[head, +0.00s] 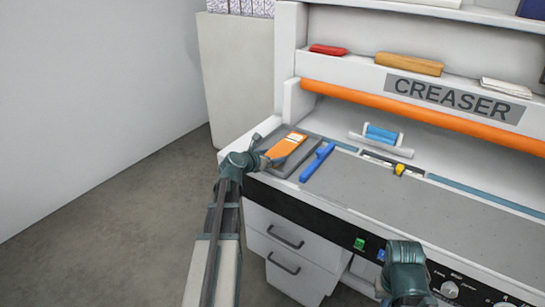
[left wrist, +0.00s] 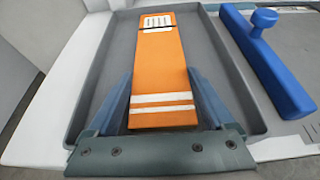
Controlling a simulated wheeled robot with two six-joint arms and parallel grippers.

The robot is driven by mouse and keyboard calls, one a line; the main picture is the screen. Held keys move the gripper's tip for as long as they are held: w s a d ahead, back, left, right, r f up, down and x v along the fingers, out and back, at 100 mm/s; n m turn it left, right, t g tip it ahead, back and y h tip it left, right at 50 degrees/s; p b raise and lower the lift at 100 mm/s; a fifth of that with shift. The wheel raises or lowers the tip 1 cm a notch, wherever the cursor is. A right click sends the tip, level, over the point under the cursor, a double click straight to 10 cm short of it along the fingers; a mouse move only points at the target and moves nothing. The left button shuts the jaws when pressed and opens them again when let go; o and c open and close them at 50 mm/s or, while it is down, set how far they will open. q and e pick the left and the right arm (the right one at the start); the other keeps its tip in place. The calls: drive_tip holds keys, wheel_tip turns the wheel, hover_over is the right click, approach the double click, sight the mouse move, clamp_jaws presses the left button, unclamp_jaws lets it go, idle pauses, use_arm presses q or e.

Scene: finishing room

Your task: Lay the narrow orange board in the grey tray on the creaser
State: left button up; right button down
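The narrow orange board (head: 287,146) has a white label at its far end. In the left wrist view the board (left wrist: 160,65) lies along the middle of the grey tray (left wrist: 85,75), within its walls; I cannot tell whether it rests on the tray floor. The tray (head: 310,143) sits at the left end of the creaser's top. My left gripper (head: 268,152) is at the tray's near side, with a finger close against each long side of the board; it looks shut on it. My right gripper (head: 403,285) is low in front of the creaser; its fingers do not show clearly.
A blue handled tool (head: 318,162) lies just right of the tray. A blue roller (head: 381,135) and a small yellow piece (head: 399,169) are farther right. The grey worktop (head: 400,200) is mostly clear. An orange bar (head: 420,112) spans above it.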

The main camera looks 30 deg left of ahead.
use_arm(q)
drive_tip(key=shift+o, duration=0.8)
drive_tip(key=shift+r, duration=0.1)
drive_tip(key=shift+s+r+p, duration=0.1)
drive_tip(key=shift+r+p, duration=0.15)
drive_tip(key=shift+p, duration=0.15)
drive_tip(key=p+v, duration=0.4)
drive_tip(key=v, duration=0.7)
drive_tip(key=shift+s, duration=0.4)
